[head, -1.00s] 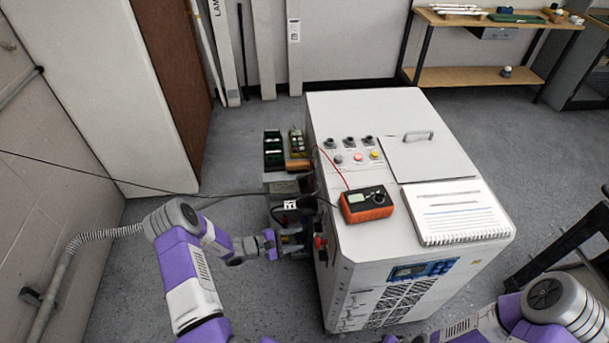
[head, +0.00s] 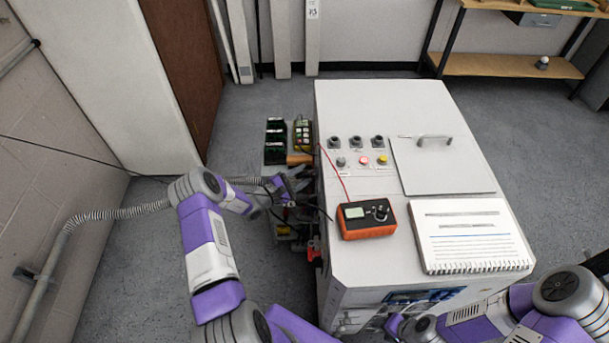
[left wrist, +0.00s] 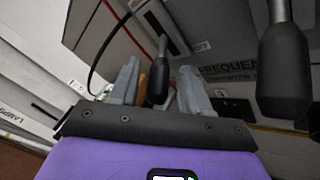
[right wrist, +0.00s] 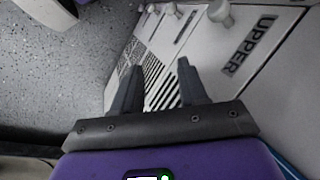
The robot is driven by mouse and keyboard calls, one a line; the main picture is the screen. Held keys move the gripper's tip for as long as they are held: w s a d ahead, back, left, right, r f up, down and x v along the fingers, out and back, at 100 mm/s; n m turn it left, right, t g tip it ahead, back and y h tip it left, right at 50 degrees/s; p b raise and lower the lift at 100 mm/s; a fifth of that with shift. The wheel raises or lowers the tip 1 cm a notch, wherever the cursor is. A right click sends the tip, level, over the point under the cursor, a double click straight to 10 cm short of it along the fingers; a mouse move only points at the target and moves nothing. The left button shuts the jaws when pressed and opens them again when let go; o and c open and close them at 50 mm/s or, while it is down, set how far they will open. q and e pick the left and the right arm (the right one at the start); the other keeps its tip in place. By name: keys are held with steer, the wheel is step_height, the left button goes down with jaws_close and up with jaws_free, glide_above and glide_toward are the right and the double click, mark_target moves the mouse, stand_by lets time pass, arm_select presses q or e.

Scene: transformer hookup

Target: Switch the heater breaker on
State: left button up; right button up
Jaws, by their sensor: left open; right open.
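My left gripper (head: 283,188) is open beside the left side of the white cabinet (head: 350,110). In the left wrist view its fingers (left wrist: 160,78) point at a panel. A black-handled lever (left wrist: 157,85) shows between them, and I cannot tell whether they touch it. A larger black-handled lever (left wrist: 284,75) stands to their right, near a label (left wrist: 228,68) starting "FREQUEN". My right gripper (head: 397,325) is open and empty at the cabinet's front; its fingers (right wrist: 160,68) face a louvred panel in the right wrist view. I cannot identify the heater breaker by any readable label.
An orange meter (head: 366,219) and a spiral notebook (head: 470,235) lie on the cabinet top, near knobs and buttons (head: 364,160). Dark bins (head: 276,140) stand at its left. Cables run beside my left arm. A label reading "UPPER" (right wrist: 249,45) shows in the right wrist view.

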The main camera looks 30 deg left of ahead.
arm_select(q)
steer(key=shift+w+d, duration=0.25)
steer(key=shift+w, duration=0.4)
jaws_close()
